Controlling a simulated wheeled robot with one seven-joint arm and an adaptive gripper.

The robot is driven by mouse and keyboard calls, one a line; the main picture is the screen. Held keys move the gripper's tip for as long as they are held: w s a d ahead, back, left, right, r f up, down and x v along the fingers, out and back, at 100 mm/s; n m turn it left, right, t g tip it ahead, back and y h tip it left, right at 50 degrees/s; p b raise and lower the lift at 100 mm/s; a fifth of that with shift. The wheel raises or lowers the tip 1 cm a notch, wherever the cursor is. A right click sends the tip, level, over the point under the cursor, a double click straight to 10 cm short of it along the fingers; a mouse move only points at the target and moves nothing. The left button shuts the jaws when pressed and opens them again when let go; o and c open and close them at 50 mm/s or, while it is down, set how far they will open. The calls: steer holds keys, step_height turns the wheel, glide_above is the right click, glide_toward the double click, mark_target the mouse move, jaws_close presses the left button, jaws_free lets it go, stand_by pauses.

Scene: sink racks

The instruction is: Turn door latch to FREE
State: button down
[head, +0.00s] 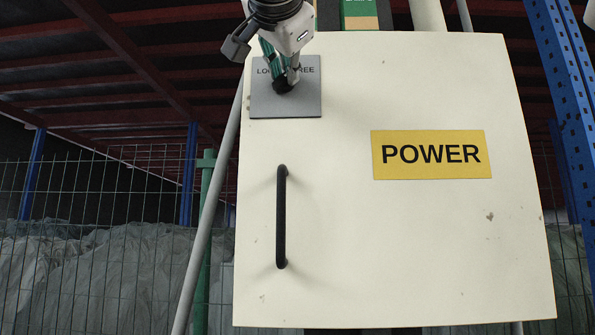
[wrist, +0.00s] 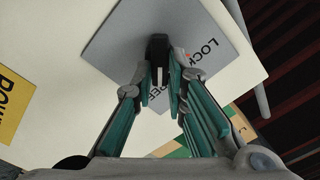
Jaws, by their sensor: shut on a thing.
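The door latch is a small black knob (wrist: 157,46) with a white line on it, mounted on a grey square plate (head: 301,99) at the upper left of the cream cabinet door. The plate carries the words LOCK and FREE along its upper edge, partly covered by my gripper. My gripper (head: 284,84) reaches down from above with its green-sided fingers closed on the latch. In the wrist view the plate (wrist: 115,45) shows tilted, and the white line points down between my fingers. I cannot tell exactly which word the latch points to.
The cream door (head: 400,250) fills the centre, with a black vertical handle (head: 282,217) below the latch and a yellow POWER sign (head: 431,154) to the right. A wire fence (head: 90,240) stands left behind it. A blue rack post (head: 565,70) rises at right.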

stand_by(0.3)
steer(key=c, duration=1.6)
jaws_free()
steer(key=shift+s, duration=0.1)
steer(key=s, duration=1.1)
steer(key=shift+s+a, duration=0.2)
steer(key=shift+s, duration=0.2)
